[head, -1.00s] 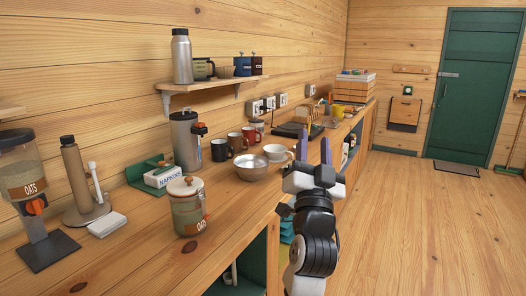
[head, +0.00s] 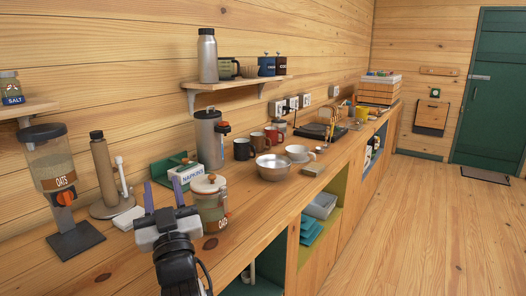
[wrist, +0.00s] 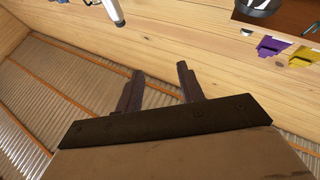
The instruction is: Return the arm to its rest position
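My gripper (head: 163,195) shows at the lower left of the head view, with its two purple-grey fingers pointing up and apart. It is open and nothing is between the fingers. In the head view it appears in front of the counter, just left of the oats jar (head: 209,203); whether it touches anything there is unclear. In the wrist view the gripper (wrist: 158,90) is also open and empty, against the plank wall and the corrugated ceiling (wrist: 60,110).
The wooden counter (head: 255,215) holds an oats dispenser (head: 60,180), a napkin box (head: 187,174), a metal bowl (head: 273,167) and several mugs. A shelf (head: 235,83) juts from the wall above. The floor (head: 420,220) to the right is clear.

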